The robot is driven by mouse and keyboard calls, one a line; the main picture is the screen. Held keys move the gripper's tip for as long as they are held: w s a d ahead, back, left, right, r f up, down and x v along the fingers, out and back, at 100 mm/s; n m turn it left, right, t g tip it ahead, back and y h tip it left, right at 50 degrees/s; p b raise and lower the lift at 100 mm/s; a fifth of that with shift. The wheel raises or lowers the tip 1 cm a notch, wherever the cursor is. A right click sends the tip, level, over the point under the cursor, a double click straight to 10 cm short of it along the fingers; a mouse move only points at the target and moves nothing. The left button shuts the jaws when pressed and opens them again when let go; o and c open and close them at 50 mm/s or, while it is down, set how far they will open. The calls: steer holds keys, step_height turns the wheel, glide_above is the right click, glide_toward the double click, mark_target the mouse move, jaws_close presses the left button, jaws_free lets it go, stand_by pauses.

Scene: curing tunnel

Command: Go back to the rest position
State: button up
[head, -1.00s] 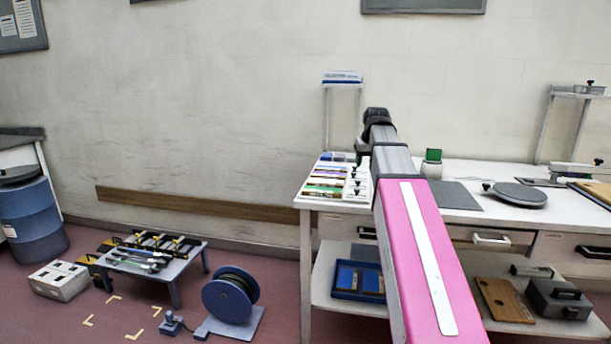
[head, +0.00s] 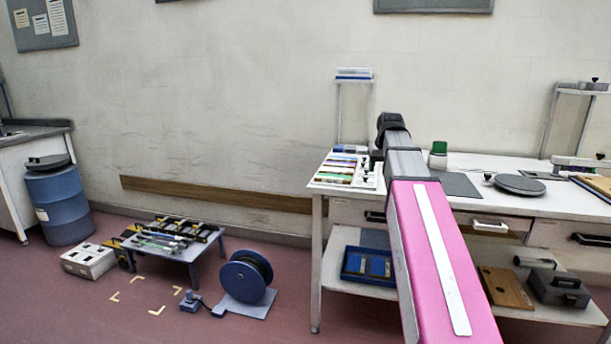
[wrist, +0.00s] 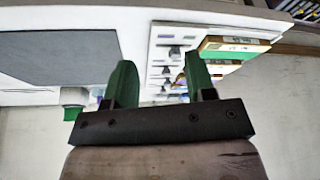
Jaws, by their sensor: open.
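My gripper (wrist: 161,85) shows in the wrist view with its two green fingers apart and nothing between them. Beyond the fingers lies a white tray with several coloured pieces and black knobs (wrist: 180,60) on the bench. In the head view my pink and grey arm reaches away over the white bench (head: 465,215), and its far end hides the gripper fingers. The tray of coloured pieces (head: 345,170) lies just left of the arm's far end.
A green-topped container (head: 438,156) and a round grey plate (head: 520,184) stand on the bench right of my arm. A blue drum (head: 58,205), a low table (head: 180,240) and a cable reel (head: 246,278) stand on the floor at left.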

steer(key=s+a+f+g, duration=0.1)
steer(key=s+a+f, duration=0.1)
steer(key=s+f, duration=0.5)
steer(key=s+a+f+g, duration=0.1)
steer(key=s+a+f, duration=0.2)
steer(key=s+f, duration=0.5)
steer(key=s+a+f+g, duration=0.2)
steer(key=s+f, duration=0.5)
steer(key=f, duration=1.8)
steer(key=shift+s+a+m, duration=0.2)
steer(key=shift+s+m, duration=0.05)
steer(key=shift+m, duration=0.05)
steer(key=shift+s, duration=0.1)
